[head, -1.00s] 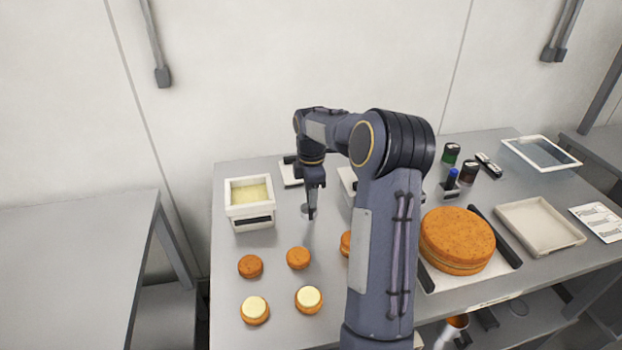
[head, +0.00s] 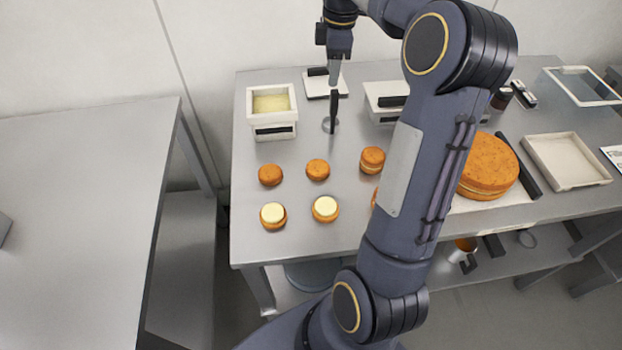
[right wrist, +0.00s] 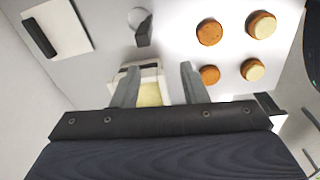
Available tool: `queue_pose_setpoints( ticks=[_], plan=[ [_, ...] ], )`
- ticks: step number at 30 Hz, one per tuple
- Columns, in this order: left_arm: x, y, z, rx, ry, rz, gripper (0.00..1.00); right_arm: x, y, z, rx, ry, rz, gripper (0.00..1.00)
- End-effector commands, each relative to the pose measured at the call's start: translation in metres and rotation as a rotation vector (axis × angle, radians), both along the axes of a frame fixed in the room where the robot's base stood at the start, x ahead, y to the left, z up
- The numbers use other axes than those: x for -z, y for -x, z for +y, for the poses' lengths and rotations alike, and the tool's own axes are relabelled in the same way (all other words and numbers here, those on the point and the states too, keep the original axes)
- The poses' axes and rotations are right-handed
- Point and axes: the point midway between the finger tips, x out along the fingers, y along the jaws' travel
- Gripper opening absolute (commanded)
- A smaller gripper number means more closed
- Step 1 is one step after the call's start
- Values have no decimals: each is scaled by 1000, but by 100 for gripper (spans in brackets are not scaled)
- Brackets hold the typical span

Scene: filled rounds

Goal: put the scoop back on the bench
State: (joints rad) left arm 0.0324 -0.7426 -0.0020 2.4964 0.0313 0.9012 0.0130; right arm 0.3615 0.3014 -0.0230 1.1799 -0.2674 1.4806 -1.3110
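The scoop (head: 333,112) rests on the bench (head: 262,222), its round metal bowl and dark handle showing between the tub and the cakes. It also shows in the right wrist view (right wrist: 142,30), apart from the fingers. My right gripper (head: 335,82) is above the scoop. In the right wrist view its two fingers (right wrist: 158,84) are spread wide with nothing between them. The white tub (head: 273,131) of cream stands left of the scoop; in the wrist view it lies behind the fingers. My left gripper is not in view.
Several small orange cake rounds (head: 318,170) sit in front of the scoop, some with cream discs on top. A large orange cake (head: 487,163) and a pale tray (head: 566,160) are at the right. A flat pad (head: 322,86) with a black edge lies behind the scoop.

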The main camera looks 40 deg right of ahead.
Motion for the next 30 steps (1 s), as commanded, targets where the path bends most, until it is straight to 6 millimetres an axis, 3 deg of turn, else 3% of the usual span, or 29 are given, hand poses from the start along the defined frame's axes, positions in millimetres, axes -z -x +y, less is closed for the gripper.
queue_pose_setpoints(
  ticks=[3,6,12,15,21,30],
  plan=[
    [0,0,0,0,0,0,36,-20,38,55,172,-63,-96,40],
    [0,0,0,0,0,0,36,-21,79,107,362,-156,-168,40],
    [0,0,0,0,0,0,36,11,163,197,731,-382,-229,40],
    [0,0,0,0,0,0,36,34,193,226,868,-475,-225,40],
    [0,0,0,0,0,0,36,60,219,251,1008,-565,-207,40],
    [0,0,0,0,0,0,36,62,221,253,1019,-569,-202,40]
  ],
)
